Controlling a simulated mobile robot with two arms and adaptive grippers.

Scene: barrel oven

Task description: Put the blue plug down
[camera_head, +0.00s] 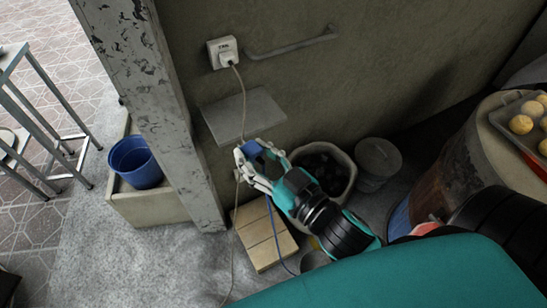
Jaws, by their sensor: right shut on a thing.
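My right gripper (258,153) reaches in from the lower right and is shut on the blue plug (253,148). It holds the plug in front of the wall, just below the front of a small grey shelf (243,113) in the picture. A blue cord (275,232) hangs below the gripper toward the floor. The plug's prongs cannot be made out. My left gripper is out of view.
A white wall socket (222,52) holds a pale plug whose cord runs down past the shelf. Below are a wooden box (265,238), a pale bin with dark contents (347,178) and a lidded can (377,160). A blue bucket (137,163) stands left of the post (160,110). A barrel (452,165) is right.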

